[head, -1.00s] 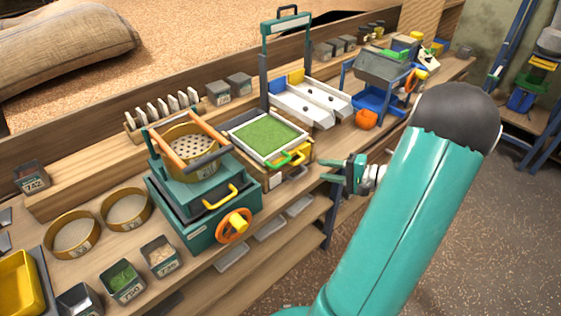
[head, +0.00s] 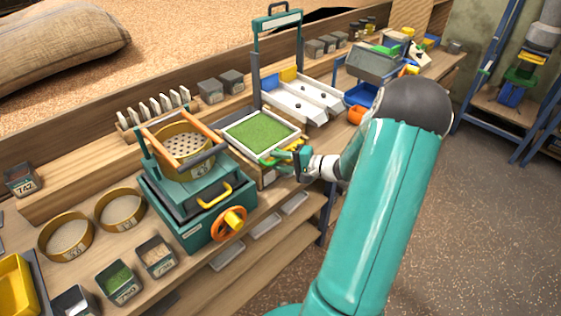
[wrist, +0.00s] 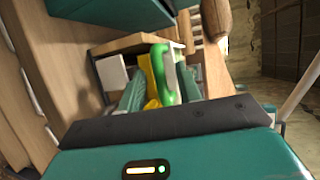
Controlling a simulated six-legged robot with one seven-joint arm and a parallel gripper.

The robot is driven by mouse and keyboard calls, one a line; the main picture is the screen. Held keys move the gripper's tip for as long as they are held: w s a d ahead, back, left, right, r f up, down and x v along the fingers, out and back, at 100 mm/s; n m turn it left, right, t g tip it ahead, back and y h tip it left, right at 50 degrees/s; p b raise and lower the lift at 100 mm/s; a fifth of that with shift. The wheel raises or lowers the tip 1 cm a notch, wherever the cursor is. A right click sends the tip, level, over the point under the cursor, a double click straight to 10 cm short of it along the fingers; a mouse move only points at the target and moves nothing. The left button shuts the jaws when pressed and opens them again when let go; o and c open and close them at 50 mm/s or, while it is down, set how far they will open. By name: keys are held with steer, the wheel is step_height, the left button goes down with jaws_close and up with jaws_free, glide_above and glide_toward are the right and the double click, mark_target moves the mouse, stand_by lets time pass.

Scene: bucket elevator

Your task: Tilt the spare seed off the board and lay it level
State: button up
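The board (head: 262,131) is a white-framed tray covered with green seed, lying on a wooden stand behind the front edge of the bench. A bright green handle (head: 268,161) is at its front right side, and it also shows in the wrist view (wrist: 165,75). A yellow part (wrist: 149,80) is beside the handle. My gripper (head: 285,157) is at the handle, with its teal fingers apart in the wrist view. The green handle and yellow part show between the fingers. I cannot tell whether either finger touches the handle.
A teal sieve machine (head: 188,185) with an orange wheel stands left of the board. A white two-channel tray (head: 300,97) under a tall frame is behind it. An orange pumpkin-like object (head: 356,115) is to the right. The floor in front is clear.

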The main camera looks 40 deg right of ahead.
jaws_close()
steer(key=shift+r, duration=0.15)
